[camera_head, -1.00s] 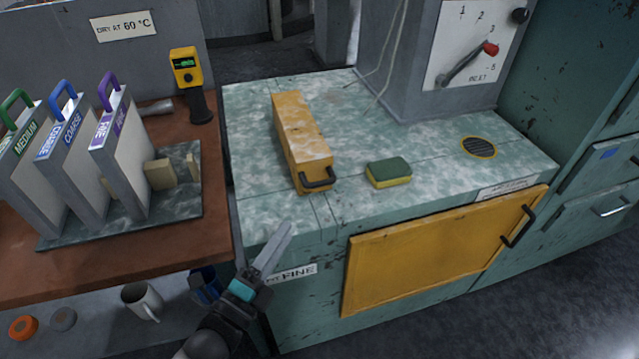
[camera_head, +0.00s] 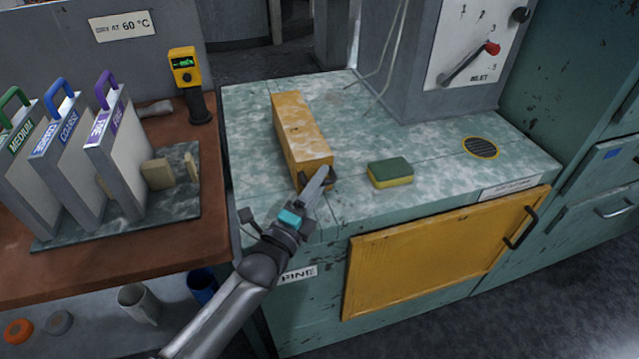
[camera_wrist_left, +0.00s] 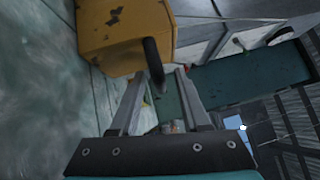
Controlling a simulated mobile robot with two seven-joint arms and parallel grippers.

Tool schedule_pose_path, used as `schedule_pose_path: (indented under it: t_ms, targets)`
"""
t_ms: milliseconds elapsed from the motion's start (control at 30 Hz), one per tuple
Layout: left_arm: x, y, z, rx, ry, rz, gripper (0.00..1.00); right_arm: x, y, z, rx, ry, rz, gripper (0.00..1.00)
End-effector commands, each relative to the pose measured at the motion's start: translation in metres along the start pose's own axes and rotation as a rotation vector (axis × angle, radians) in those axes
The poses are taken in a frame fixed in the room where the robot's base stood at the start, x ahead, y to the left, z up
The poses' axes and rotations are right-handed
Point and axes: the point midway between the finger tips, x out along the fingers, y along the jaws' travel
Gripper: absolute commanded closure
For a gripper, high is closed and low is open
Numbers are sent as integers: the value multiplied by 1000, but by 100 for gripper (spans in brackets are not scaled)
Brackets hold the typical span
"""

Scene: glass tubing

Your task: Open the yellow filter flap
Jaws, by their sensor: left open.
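A long yellow box-shaped flap (camera_head: 298,130) with worn, dusty paint lies shut on the green counter. My left gripper (camera_head: 322,182) is at that near end and partly hides the handle in the head view. In the left wrist view my left gripper (camera_wrist_left: 160,78) is open, with the handle's end between or just ahead of its fingertips; I cannot tell whether they touch. My right gripper is not in view.
A yellow front panel (camera_head: 430,255) with a black handle is on the cabinet front. A green and yellow sponge (camera_head: 390,172) lies right of the flap. Labelled filters (camera_head: 118,160) stand on a tray at left. A grey column with a red-knobbed lever (camera_head: 490,48) stands behind.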

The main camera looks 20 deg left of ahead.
Motion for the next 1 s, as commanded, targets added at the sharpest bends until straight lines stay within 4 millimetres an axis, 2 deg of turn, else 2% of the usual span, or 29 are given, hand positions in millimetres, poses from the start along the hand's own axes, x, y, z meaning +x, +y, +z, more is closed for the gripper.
schedule_pose_path:
  t_ms: [367,767,1000]
  targets:
    - [4,0,0,-1,0,0,55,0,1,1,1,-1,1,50]
    - [4,0,0,-1,0,-1,100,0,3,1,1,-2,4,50]
    - [4,0,0,-1,0,-1,100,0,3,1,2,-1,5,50]
